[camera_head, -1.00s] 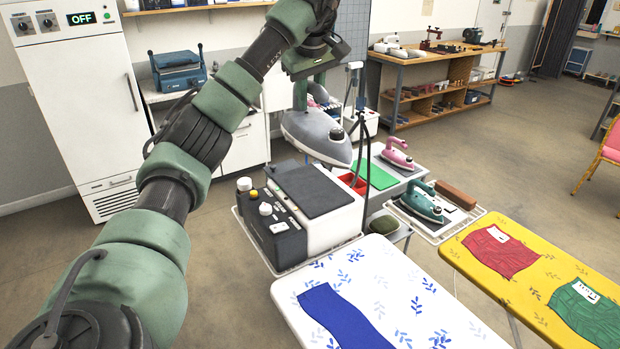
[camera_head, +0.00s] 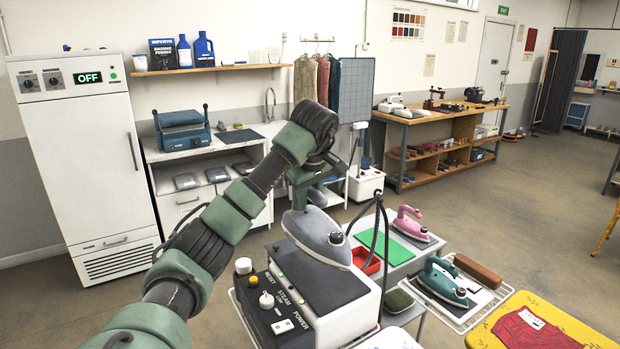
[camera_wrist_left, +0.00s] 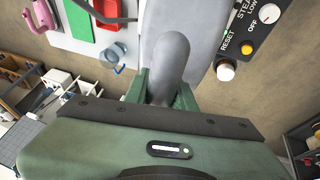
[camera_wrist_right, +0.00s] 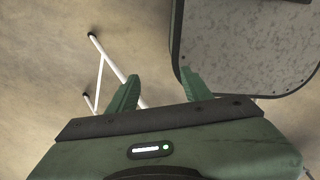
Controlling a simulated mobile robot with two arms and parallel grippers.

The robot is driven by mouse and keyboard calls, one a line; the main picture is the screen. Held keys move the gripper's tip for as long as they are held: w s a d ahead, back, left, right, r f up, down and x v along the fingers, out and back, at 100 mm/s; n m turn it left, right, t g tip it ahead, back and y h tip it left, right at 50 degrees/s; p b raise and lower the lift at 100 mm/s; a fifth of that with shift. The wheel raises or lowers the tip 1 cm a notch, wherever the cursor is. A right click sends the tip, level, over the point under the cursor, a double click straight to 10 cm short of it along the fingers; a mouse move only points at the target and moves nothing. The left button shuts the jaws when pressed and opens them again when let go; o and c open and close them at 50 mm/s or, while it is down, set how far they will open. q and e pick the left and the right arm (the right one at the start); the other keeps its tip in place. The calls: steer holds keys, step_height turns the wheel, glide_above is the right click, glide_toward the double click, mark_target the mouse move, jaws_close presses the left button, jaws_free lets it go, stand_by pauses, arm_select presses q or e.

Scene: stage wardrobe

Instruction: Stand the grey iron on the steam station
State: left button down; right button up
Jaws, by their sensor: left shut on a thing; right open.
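The grey iron (camera_head: 318,238) hangs from my left gripper (camera_head: 312,198), which is shut on its handle. In the left wrist view the grey handle (camera_wrist_left: 170,68) sits between the fingers. The steam station (camera_head: 345,318) is a white block with a dark top pad (camera_head: 322,288) and a black control panel (camera_head: 272,312) marked STEAM and POWER. The iron overlaps the far part of the pad in the head view; I cannot tell whether they touch. The panel also shows in the left wrist view (camera_wrist_left: 249,32). My right gripper (camera_wrist_right: 160,92) is open and empty, above the floor.
A teal iron (camera_head: 443,280) stands on a white rack to the right. A pink iron (camera_head: 409,222), a green mat (camera_head: 402,247) and a red tray (camera_head: 366,262) are behind. A dark hose (camera_head: 384,235) rises beside the station. A yellow board (camera_head: 490,330) is at front right.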

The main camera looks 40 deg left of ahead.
mark_target(310, 219)
arm_select(q)
step_height(310, 219, down, 4)
steer(key=shift+d+r+p, duration=0.1)
steer(key=shift+r+p, duration=0.05)
steer(key=shift+p, duration=0.15)
steer(key=shift+f+p, duration=0.4)
steer(key=shift+f, duration=1.85)
arm_select(e)
steer(key=shift+w+a+r, duration=0.65)
steer(key=shift+r, duration=0.15)
arm_select(q)
steer(key=c, duration=1.2)
jaws_free()
steer(key=shift+s+f, duration=0.1)
steer(key=shift+f, duration=0.1)
steer(key=shift+o, duration=0.2)
steer(key=shift+d+r, duration=0.1)
steer(key=b+v, duration=0.1)
steer(key=v, duration=0.4)
steer(key=shift+r, duration=0.15)
steer(key=v, duration=0.6)
steer(key=shift+s+d+r+p, duration=0.1)
steer(key=shift+s+r+p, duration=0.15)
steer(key=shift+r+p, duration=0.1)
arm_select(e)
steer(key=shift+w+f, duration=0.1)
steer(key=shift+f, duration=0.1)
